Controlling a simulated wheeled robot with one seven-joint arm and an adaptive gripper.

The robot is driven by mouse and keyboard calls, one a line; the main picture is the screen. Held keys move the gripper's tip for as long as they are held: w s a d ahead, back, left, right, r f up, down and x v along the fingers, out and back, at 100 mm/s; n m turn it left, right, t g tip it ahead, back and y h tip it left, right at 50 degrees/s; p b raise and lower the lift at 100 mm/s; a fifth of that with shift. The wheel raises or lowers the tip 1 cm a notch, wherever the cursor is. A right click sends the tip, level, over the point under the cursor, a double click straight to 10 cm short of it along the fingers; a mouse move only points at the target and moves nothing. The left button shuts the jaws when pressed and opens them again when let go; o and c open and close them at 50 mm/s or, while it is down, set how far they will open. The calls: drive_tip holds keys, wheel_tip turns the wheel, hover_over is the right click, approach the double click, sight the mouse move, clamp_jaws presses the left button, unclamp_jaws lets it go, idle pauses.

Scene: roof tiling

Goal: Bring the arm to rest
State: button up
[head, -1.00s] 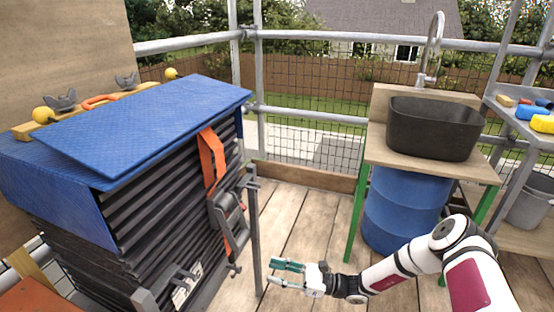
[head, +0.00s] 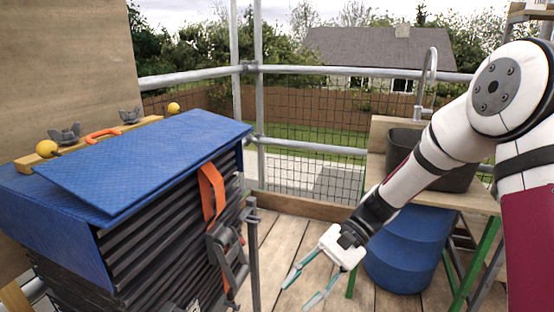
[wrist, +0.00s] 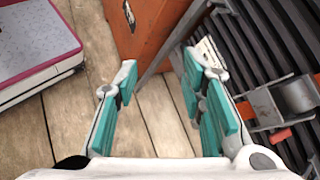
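My gripper (head: 303,287) hangs low over the wooden deck in the head view, in front of the blue barrel and to the right of the tile stack. Its teal-padded fingers are spread apart with nothing between them. In the wrist view the open fingers (wrist: 160,100) show deck boards in the gap between them. My arm reaches down and left from the right edge of the head view, across the sink stand.
A stack of dark tiles (head: 165,262) under a blue cover (head: 150,155) stands at left, with an orange strap (head: 212,192) and a grey post beside it. An orange panel (wrist: 145,30) lies near my fingers.

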drive_tip(key=s+d+r+n+t+h, duration=0.2)
drive_tip(key=s+d+r+n+h, duration=0.35)
drive_tip(key=s+r, duration=0.75)
drive_tip(key=s+d+t+h, duration=0.45)
drive_tip(key=s+d, duration=0.35)
drive_tip(key=s, duration=0.6)
wheel_tip(320, 180, up, 32)
drive_tip(key=t+p, duration=0.4)
drive_tip(key=p, duration=2.6)
drive_tip(key=shift+w+d+r+n, duration=0.2)
drive_tip(key=shift+d+n, duration=0.15)
drive_tip(key=shift+d, duration=0.05)
drive_tip(key=shift+a, duration=0.1)
